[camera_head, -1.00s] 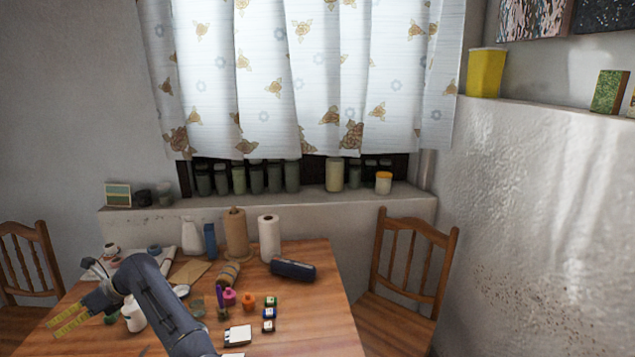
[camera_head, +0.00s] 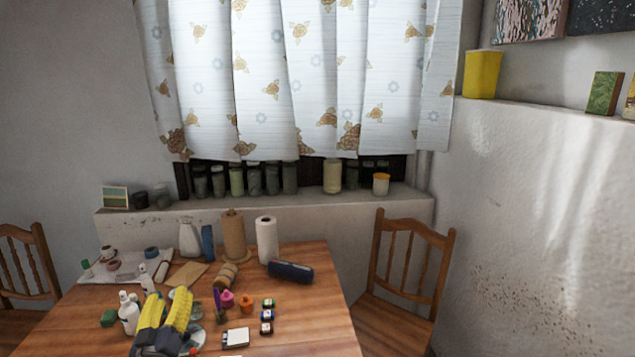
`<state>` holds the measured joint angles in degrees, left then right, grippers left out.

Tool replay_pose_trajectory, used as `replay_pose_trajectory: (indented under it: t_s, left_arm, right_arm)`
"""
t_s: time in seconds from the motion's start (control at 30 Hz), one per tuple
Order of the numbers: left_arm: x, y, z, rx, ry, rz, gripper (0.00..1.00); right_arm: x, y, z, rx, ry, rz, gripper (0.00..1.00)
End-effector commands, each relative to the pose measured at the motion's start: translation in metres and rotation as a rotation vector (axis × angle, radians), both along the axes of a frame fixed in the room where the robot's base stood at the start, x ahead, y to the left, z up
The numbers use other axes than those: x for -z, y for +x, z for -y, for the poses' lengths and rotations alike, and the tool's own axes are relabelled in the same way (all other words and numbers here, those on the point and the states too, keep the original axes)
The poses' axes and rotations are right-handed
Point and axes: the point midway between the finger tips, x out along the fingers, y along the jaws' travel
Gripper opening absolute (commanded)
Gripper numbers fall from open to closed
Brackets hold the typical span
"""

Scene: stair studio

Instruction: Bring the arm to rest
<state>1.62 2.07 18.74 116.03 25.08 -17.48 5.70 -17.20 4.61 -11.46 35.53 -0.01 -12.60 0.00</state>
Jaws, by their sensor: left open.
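My left gripper (camera_head: 165,311) is low at the left front of the wooden table (camera_head: 310,325), with its dark base at the bottom and two yellow fingers pointing away from me. The fingers stand a little apart and nothing shows between them. It is just right of a white bottle (camera_head: 129,315) and hides part of the tabletop and some small dishes behind it. Whether it touches them I cannot tell. My right gripper is not in view.
A chair (camera_head: 410,260) is at the right. The table's right front is clear.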

Motion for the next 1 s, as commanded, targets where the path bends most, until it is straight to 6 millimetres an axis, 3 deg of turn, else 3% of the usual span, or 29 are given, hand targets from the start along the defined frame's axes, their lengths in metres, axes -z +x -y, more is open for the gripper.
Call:
replay_pose_trajectory:
  t_s: [0.1, 0.2, 0.4, 0.6, 1.0]
  left_arm:
    - [0.059, -0.027, 0.043, 0.052, 0.188, -0.254, 0.5]
    - [0.105, -0.059, 0.07, 0.088, 0.343, -0.456, 0.5]
    - [0.179, -0.145, 0.1, 0.145, 0.635, -0.827, 0.5]
    - [0.209, -0.212, 0.106, 0.169, 0.818, -1.052, 0.5]
    - [0.223, -0.299, 0.102, 0.192, 1.026, -1.309, 0.5]
  right_arm:
    - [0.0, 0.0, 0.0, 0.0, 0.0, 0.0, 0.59]
    - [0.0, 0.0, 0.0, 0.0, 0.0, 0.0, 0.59]
    - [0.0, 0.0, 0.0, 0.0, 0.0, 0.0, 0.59]
    - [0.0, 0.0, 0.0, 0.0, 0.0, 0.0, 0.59]
    - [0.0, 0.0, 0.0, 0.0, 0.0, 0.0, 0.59]
